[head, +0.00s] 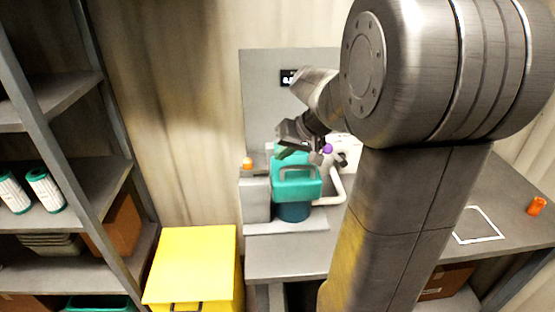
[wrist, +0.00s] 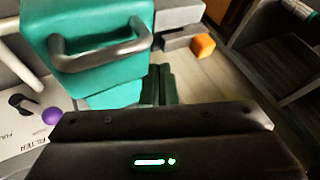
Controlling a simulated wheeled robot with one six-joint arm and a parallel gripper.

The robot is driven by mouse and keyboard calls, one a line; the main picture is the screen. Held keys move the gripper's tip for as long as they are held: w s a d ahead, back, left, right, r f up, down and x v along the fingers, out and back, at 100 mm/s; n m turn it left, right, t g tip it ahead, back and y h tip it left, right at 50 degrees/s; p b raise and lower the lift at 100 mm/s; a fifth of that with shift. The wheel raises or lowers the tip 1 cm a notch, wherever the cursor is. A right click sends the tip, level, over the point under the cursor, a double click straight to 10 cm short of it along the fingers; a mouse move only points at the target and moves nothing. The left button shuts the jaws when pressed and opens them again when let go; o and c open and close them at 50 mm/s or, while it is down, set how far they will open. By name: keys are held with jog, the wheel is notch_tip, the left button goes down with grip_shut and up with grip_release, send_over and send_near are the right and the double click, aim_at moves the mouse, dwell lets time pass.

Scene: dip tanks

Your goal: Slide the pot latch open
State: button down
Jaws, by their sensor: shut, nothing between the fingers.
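A teal pot unit stands on the grey bench, with a teal upper body (head: 297,190) bearing a loop handle and a darker teal pot (head: 293,212) beneath. In the wrist view the teal body (wrist: 105,75) and its grey handle fill the upper left. A purple knob (head: 327,149) on a dark lever lies to the right; it also shows in the wrist view (wrist: 51,116). An orange block (head: 247,163) sits at the left, seen in the wrist view too (wrist: 203,45). I cannot tell which part is the latch. My gripper (head: 284,153) is shut and empty, above and behind the teal body.
A yellow bin (head: 192,262) stands left of the bench, and grey shelves (head: 60,90) stand farther left. A white-outlined square (head: 478,226) and an orange item (head: 537,206) are on the right table. A white panel marked FILTER (wrist: 25,138) is near the purple knob.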

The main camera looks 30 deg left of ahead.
jog(key=v, duration=0.7)
jog(key=shift+s+r+b, duration=0.15)
jog(key=shift+r+b, duration=0.05)
jog(key=shift+b, duration=0.2)
jog(key=shift+a, duration=0.1)
